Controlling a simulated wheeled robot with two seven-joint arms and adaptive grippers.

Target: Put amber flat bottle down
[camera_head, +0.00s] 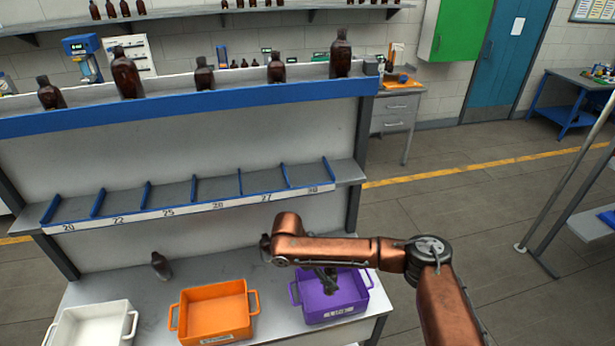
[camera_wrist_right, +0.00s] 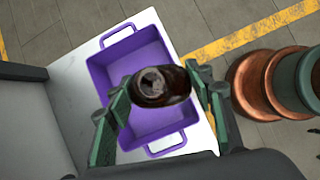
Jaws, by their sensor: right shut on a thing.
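My right gripper (camera_head: 328,284) hangs over the purple crate (camera_head: 350,305) on the lower table. In the right wrist view, its two green fingers (camera_wrist_right: 160,100) are shut on a dark amber bottle (camera_wrist_right: 161,84), one on each side. The bottle's mouth faces the camera and the purple crate (camera_wrist_right: 97,73) lies beyond it. The wrist view does not show how high the bottle is above the crate floor. In the head view the held bottle is hardly distinguishable from the gripper. My left gripper is not in view.
An orange crate (camera_head: 214,312) and a white crate (camera_head: 94,325) stand left of the purple one. A small dark bottle (camera_head: 160,265) stands behind them. Above is a shelf with numbered slots (camera_head: 195,203); several amber bottles (camera_head: 126,75) stand on the top ledge.

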